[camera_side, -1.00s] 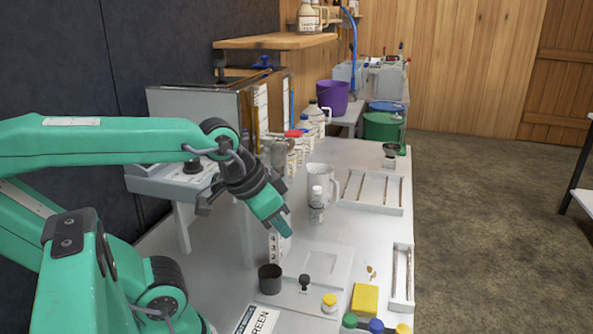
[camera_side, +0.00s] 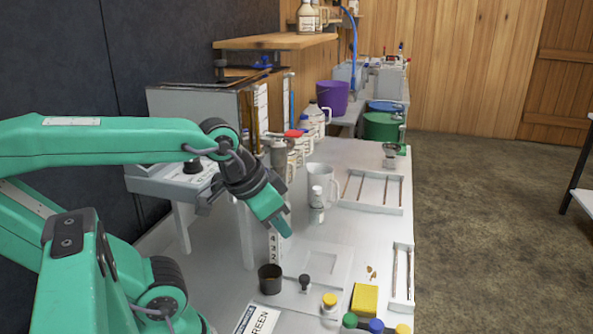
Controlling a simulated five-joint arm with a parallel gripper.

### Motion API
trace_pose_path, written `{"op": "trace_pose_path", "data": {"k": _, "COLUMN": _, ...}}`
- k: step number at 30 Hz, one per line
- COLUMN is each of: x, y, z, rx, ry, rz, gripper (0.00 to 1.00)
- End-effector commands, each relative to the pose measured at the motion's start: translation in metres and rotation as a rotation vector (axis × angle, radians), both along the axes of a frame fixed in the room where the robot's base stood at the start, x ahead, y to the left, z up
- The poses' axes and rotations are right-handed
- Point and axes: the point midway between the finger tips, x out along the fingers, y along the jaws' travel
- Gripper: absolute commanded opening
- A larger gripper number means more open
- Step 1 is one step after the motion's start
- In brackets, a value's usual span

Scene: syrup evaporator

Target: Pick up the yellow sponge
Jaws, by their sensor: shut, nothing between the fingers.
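The yellow sponge (camera_side: 365,299) is a small block lying on the white bench top near its right edge, at the lower middle of the side view. My gripper (camera_side: 284,230) is shut and empty, tilted down above the bench. It is up and to the left of the sponge, well apart from it. All of the sponge's top shows, and nothing covers it.
Several bottles with yellow, blue and green caps (camera_side: 376,326) stand just in front of the sponge. A dark cup (camera_side: 270,279) and a black-knobbed item (camera_side: 304,283) are to its left. A white tray (camera_side: 401,275) is at its right. A clear jug (camera_side: 321,180) stands farther back.

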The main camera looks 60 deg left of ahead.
Motion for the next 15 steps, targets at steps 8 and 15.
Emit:
{"op": "trace_pose_path", "data": {"k": 8, "x": 0.0, "y": 0.0, "z": 0.0, "rx": 0.0, "ry": 0.0, "rz": 0.0, "gripper": 0.28}}
{"op": "trace_pose_path", "data": {"k": 15, "x": 0.0, "y": 0.0, "z": 0.0, "rx": 0.0, "ry": 0.0, "rz": 0.0, "gripper": 0.67}}
